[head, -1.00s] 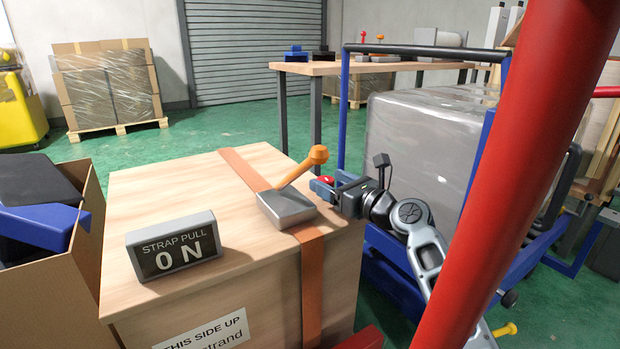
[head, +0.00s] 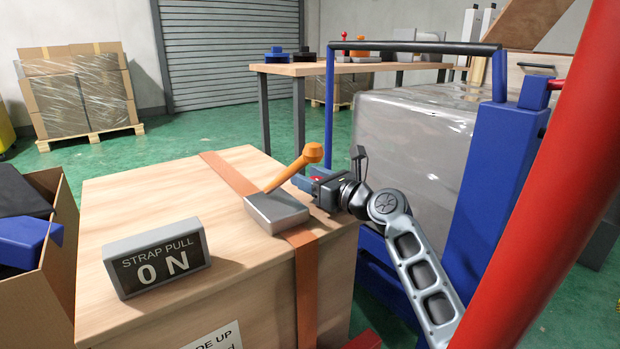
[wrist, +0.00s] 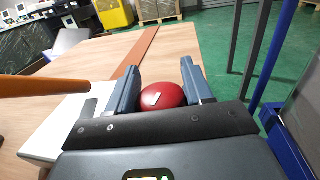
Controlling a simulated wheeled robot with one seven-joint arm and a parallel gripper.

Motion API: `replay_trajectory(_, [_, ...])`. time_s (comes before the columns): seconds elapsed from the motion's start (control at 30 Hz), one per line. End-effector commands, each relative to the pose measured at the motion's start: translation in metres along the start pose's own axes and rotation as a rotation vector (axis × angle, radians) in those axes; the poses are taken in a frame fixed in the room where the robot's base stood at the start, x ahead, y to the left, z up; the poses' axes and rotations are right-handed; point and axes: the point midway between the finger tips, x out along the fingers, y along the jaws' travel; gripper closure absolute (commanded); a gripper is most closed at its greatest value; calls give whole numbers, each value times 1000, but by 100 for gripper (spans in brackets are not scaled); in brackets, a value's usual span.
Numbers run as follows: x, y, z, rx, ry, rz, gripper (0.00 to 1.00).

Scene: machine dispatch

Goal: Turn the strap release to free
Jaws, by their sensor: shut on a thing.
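The strap release is a grey block (head: 277,210) with an orange lever (head: 292,168) that leans up to the right and ends in a round knob. It sits on an orange strap (head: 306,290) over a wooden crate (head: 130,190). My gripper (head: 303,182) is low at the crate's right side, just right of and behind the block. In the wrist view its jaws (wrist: 160,75) are closed around a round red knob (wrist: 162,97), and the orange lever (wrist: 40,87) passes to their left, apart from them. What the red knob is fixed to is hidden.
A display (head: 157,258) on the crate reads "STRAP PULL 0 N". An open carton (head: 50,265) stands at the left. A blue-framed cart with a wrapped grey load (head: 415,135) stands close behind my arm. A red post (head: 545,190) crosses the right. A workbench (head: 345,68) is behind.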

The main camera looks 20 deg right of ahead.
Motion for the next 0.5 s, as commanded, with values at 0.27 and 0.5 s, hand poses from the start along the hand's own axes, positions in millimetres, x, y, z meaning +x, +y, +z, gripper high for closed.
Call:
replay_trajectory(0.27, [0, 0, 0, 1, 1, 4, 80])
replay_trajectory(0.5, [1, 2, 0, 3, 7, 126, 80])
